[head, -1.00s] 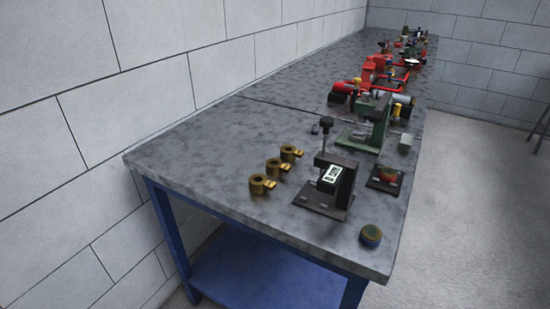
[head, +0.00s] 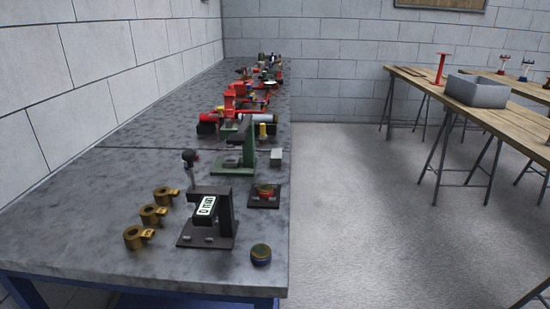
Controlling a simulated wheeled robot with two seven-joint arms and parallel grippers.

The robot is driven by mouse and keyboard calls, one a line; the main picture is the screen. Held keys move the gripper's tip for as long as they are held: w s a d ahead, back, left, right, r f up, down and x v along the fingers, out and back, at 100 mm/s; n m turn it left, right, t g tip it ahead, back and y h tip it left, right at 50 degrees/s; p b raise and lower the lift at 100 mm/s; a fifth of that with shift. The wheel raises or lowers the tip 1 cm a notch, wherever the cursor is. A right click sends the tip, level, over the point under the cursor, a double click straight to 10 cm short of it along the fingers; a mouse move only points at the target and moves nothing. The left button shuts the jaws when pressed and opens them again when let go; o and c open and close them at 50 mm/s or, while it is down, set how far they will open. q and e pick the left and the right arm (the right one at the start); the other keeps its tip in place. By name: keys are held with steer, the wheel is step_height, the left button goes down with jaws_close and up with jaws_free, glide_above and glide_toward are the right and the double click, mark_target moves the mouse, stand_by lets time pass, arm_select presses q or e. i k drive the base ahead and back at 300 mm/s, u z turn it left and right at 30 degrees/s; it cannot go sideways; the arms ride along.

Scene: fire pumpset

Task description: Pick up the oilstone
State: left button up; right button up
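No thing in the head view can be named as the oilstone with certainty. A small light grey block (head: 277,157) stands on the grey bench, to the right of a green stand (head: 248,158); I cannot tell whether it is the oilstone. A round dark blue tin with a brownish top (head: 261,255) sits near the bench's front right corner. Neither of my grippers shows in the view.
The grey bench (head: 70,240) runs along the left wall. It carries a black press (head: 225,220), several brass rings (head: 136,237), a dark plate (head: 265,200) and red pump parts. Wooden trestle tables (head: 420,82), one with a grey box (head: 478,92), stand right; floor lies between.

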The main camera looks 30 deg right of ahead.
mark_target(276, 159)
steer(key=k, duration=1)
steer(key=z, duration=1.6)
steer(key=i, duration=4.15)
steer(key=u, duration=4.05)
